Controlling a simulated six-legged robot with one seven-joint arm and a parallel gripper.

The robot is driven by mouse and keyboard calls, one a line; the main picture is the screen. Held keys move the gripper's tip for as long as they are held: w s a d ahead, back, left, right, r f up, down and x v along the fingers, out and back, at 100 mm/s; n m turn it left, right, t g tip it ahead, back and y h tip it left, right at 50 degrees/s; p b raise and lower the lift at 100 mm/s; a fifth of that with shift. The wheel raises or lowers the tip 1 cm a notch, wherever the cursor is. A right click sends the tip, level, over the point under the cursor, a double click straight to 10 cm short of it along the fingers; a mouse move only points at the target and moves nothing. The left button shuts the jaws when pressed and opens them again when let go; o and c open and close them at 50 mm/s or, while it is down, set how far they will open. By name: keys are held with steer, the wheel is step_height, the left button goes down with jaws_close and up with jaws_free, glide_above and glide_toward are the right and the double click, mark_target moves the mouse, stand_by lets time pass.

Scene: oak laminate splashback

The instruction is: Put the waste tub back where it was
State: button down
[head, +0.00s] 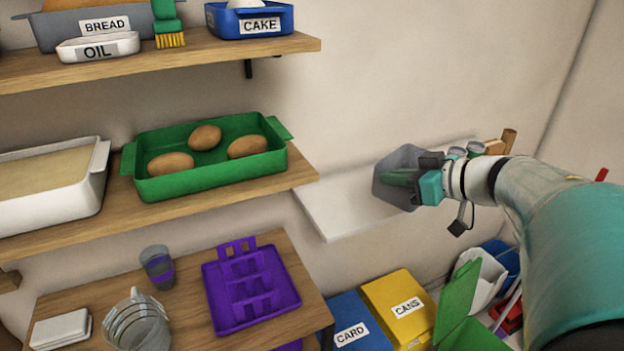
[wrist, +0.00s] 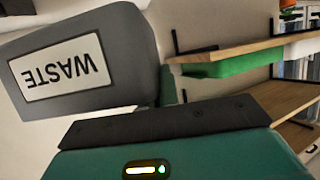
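The grey waste tub (head: 382,189) is in front of the pale wall, over the white shelf (head: 335,212) right of the wooden shelves. Something green shows at it. In the wrist view the tub (wrist: 130,45) fills the upper left, its white WASTE label (wrist: 62,70) upside down in the picture. My gripper (head: 424,179) is at the tub's right side and looks shut on it; the fingertips are hidden. I cannot tell whether the tub's base touches the white shelf.
Wooden shelves at left hold a green tray (head: 210,180) with brown items, a white tub (head: 50,195) and a blue CAKE tray (head: 225,22). Below stand a purple rack (head: 225,315), a blue CARD bin (head: 350,310) and a yellow CANS bin (head: 385,290). The white shelf's left end is bare.

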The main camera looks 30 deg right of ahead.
steer(key=w+f, duration=0.8)
steer(key=w, duration=0.1)
steer(key=w+a+f, duration=0.1)
steer(key=w+f, duration=0.3)
steer(key=shift+w+f, duration=0.1)
steer(key=shift+w, duration=0.1)
steer(key=shift+s+f, duration=0.1)
steer(key=shift+f, duration=0.2)
steer(key=shift+f, duration=0.1)
steer(key=c, duration=1.8)
jaws_free()
steer(key=shift+f, duration=0.15)
steer(key=shift+o, duration=0.6)
